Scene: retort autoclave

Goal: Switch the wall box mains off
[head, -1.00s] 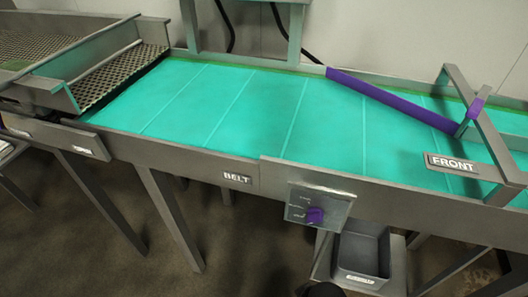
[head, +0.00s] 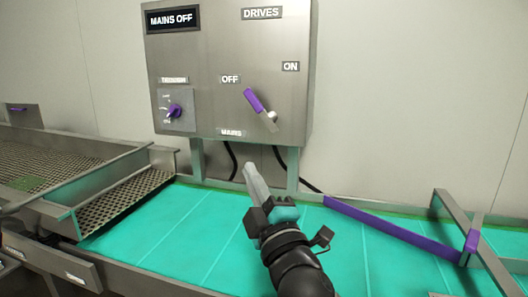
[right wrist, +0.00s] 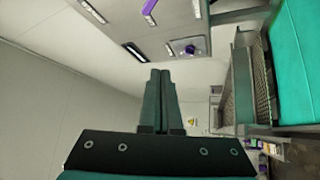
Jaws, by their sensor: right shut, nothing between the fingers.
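The grey wall box (head: 290,110) hangs above the belt in the head view. Its mains lever (head: 253,100) has a purple grip that slants up-left from its pivot, towards the OFF label (head: 230,79) and away from the ON label (head: 291,66). The black display (head: 173,19) reads MAINS OFF. My right gripper (head: 248,168) is shut and empty, below the box and apart from the lever in the picture. In the right wrist view its closed fingers (right wrist: 160,76) point towards the box, and a purple grip (right wrist: 149,7) shows at the top edge. My left gripper is not in view.
A small purple knob (head: 174,111) sits on a plate at the box's lower left. The turquoise belt (head: 190,225) runs below, with a purple-edged diverter bar (head: 390,228) at right. A mesh chute (head: 120,195) stands at left. Black cables hang under the box.

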